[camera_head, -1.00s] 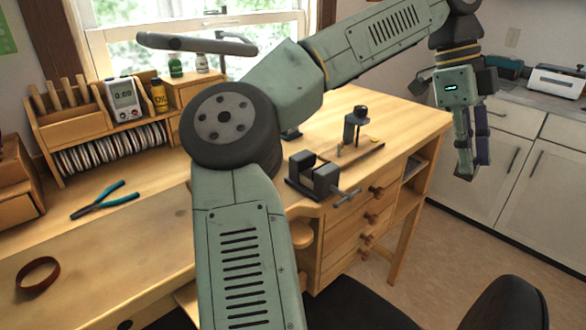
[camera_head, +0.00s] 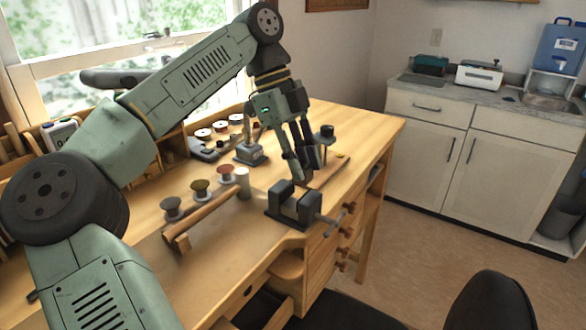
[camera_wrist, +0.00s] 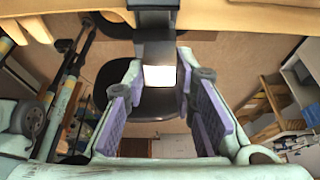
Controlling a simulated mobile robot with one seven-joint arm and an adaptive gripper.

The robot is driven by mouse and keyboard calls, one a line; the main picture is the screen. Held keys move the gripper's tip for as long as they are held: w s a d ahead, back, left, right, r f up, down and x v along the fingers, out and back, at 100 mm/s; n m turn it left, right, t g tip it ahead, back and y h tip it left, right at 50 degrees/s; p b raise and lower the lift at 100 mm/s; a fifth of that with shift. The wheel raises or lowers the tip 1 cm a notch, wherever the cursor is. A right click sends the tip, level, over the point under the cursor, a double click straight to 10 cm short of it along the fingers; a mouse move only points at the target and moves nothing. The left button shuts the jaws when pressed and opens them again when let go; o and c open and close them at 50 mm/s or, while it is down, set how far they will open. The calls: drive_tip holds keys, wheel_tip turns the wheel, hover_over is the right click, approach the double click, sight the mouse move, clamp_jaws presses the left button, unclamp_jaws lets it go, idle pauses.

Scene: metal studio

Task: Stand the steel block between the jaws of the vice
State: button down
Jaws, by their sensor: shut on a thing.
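The dark grey vice (camera_head: 290,216) sits at the bench's front edge in the head view, its jaws apart, with a handle on its right. My gripper (camera_head: 302,174) points down just above and behind the vice jaws. In the wrist view my gripper (camera_wrist: 160,72) has its purple-padded fingers closed on the steel block (camera_wrist: 160,77), whose bright face shows between the tips. In the head view the fingers hide the block, so I cannot tell its height over the jaws.
A dark stand (camera_head: 327,134) is behind my gripper.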

drive_tip(key=shift+a+f, duration=0.1)
drive_tip(key=shift+a, duration=0.55)
wheel_tip(320, 180, down, 3)
drive_tip(key=shift+f+p, duration=0.2)
drive_tip(key=shift+p, duration=0.6)
drive_tip(key=shift+f, duration=0.1)
drive_tip(key=shift+f+b, duration=0.35)
drive_tip(key=shift+f, duration=0.2)
drive_tip(key=c, duration=1.3)
unclamp_jaws()
